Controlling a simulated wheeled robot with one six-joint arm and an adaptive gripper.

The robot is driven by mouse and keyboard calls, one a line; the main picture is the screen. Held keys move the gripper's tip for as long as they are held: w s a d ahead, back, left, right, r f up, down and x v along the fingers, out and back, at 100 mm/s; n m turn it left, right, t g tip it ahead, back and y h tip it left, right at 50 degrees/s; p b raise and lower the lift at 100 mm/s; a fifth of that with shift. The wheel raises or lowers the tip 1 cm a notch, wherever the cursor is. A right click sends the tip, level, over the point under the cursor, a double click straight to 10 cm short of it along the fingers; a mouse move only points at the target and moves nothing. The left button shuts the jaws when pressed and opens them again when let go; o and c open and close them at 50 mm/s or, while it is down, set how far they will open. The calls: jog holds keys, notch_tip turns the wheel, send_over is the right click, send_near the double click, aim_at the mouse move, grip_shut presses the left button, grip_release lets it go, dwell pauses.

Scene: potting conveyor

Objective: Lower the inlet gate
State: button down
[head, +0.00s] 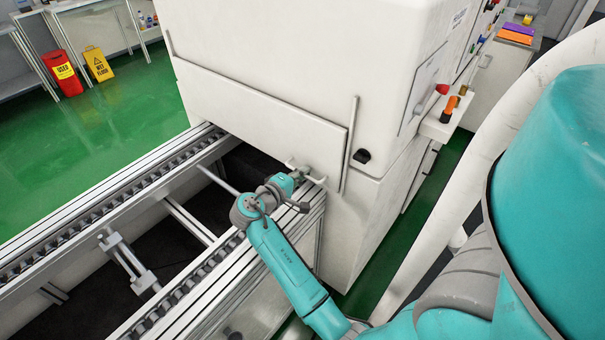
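The inlet gate (255,118) is a wide white panel on the front of the big white machine, between two upright guide rails. Its lower edge stands above the conveyor, with a dark opening below it. A pale bar handle (316,180) sticks out near the gate's lower right corner. My gripper (301,174) is at this handle, at the end of my teal and grey arm. My wrist hides the fingers and part of the handle, so I cannot tell whether they are closed on it.
The conveyor (175,160) runs under the gate, with two chain rails and cross bars. A red bin (62,72) and a yellow wet-floor sign (98,64) stand far left on open green floor.

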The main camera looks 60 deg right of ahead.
aim_at(303, 194)
notch_tip(303, 194, down, 5)
jog(key=shift+f, duration=0.1)
jog(key=shift+s+a+f, duration=0.15)
jog(key=shift+f, duration=0.25)
jog(key=c, duration=1.3)
grip_release()
jog(key=shift+f, duration=0.1)
jog(key=shift+o, duration=0.3)
